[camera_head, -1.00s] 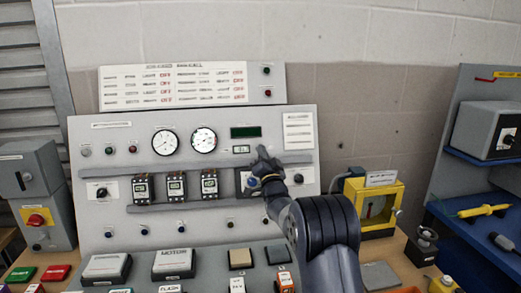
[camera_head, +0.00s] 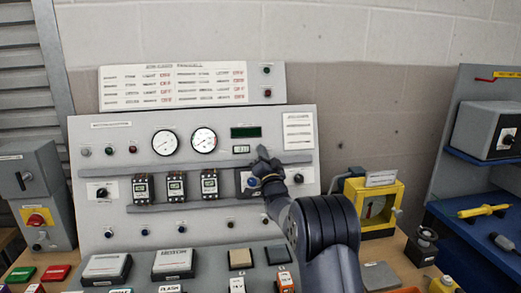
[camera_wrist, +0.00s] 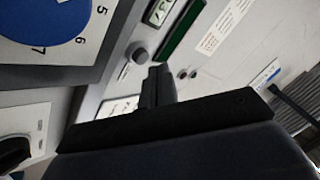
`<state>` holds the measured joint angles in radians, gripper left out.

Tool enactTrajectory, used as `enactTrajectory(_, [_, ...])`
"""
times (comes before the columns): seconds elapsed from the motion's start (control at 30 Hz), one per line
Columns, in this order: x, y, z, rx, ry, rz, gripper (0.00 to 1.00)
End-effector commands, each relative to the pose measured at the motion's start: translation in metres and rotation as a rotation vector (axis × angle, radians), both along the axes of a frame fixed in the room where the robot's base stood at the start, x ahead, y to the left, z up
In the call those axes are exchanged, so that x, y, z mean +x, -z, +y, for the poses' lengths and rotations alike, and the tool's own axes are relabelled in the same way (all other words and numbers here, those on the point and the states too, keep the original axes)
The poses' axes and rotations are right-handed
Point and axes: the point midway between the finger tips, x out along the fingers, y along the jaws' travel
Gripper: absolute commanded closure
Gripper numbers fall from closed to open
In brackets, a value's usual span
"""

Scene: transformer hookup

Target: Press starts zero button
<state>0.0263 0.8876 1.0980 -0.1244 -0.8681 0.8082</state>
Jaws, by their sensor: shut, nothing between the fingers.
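My gripper (camera_head: 262,153) is shut and empty, in front of the upper right of the grey control panel (camera_head: 95,220). In the wrist view its fingertips (camera_wrist: 159,72) point at the panel. A small round grey button (camera_wrist: 138,51) sits just left of and above the fingertips there, beside a small lit display (camera_wrist: 161,11). Its label is not legible, and I cannot tell whether the fingertips touch it. In the head view the small display (camera_head: 241,149) shows left of the gripper; the button is not discernible there.
A dark green display (camera_head: 245,132) is above my gripper, and two round gauges (camera_head: 204,141) are to its left. A ledge (camera_head: 160,207) with several small modules runs below. A yellow-framed box (camera_head: 381,207) stands to the right. A blue dial (camera_wrist: 45,18) lies near the wrist.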

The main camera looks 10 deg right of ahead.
Motion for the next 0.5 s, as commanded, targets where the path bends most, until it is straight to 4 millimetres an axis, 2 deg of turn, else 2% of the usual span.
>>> enactTrajectory(0.5, [0.0046, 0.0034, 0.0001, 0.0, 0.0, -0.001, 1.0])
